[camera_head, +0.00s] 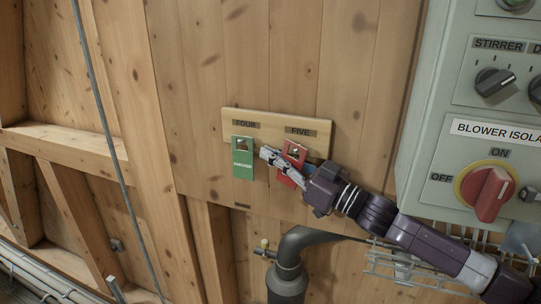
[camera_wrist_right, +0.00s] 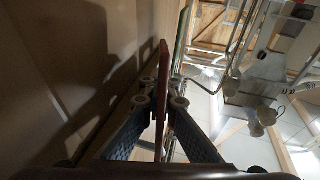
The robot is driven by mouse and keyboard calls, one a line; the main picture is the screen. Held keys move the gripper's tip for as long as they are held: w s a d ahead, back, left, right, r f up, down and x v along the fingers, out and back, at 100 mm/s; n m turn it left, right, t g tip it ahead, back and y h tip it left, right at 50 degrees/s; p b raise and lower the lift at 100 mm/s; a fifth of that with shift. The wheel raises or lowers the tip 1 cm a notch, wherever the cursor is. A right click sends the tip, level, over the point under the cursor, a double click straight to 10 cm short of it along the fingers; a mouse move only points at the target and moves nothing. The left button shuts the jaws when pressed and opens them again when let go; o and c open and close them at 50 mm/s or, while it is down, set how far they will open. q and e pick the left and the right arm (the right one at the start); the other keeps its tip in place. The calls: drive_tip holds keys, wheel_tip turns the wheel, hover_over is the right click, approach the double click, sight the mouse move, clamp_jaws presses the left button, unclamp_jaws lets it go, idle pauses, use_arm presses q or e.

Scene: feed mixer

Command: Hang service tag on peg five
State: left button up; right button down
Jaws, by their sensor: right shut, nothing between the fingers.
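A red service tag (camera_head: 299,151) hangs at the peg under the FIVE label (camera_head: 299,132), slightly tilted. Its top cut-out lies over the peg, which is hard to make out. My right gripper (camera_head: 265,153) is shut, with its fingers in front of the red tag and pointing left towards the green tag. In the right wrist view the red tag (camera_wrist_right: 163,75) shows nearly edge-on beside the fingertips (camera_wrist_right: 160,94). Whether they touch it, I cannot tell. A green tag (camera_head: 242,172) hangs under the FOUR label (camera_head: 245,123). My left gripper is not in view.
The wooden peg board (camera_head: 272,128) is fixed to a plank wall. A grey control box (camera_head: 440,130) with a red isolator switch (camera_head: 489,194) stands at right. Below are a dark pipe (camera_head: 287,275) and a wire tray (camera_head: 385,262).

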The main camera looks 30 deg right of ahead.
drive_tip(key=shift+w+d+f, duration=0.15)
drive_tip(key=shift+d+f, duration=0.15)
drive_tip(key=c, duration=2.3)
unclamp_jaws()
drive_tip(key=shift+o, duration=1.1)
drive_tip(key=shift+w+d+f, duration=0.1)
drive_tip(key=shift+w+d, duration=0.1)
drive_tip(key=shift+a+r, duration=0.1)
drive_tip(key=shift+r, duration=0.1)
drive_tip(key=shift+s, duration=0.1)
drive_tip(key=shift+f, duration=0.1)
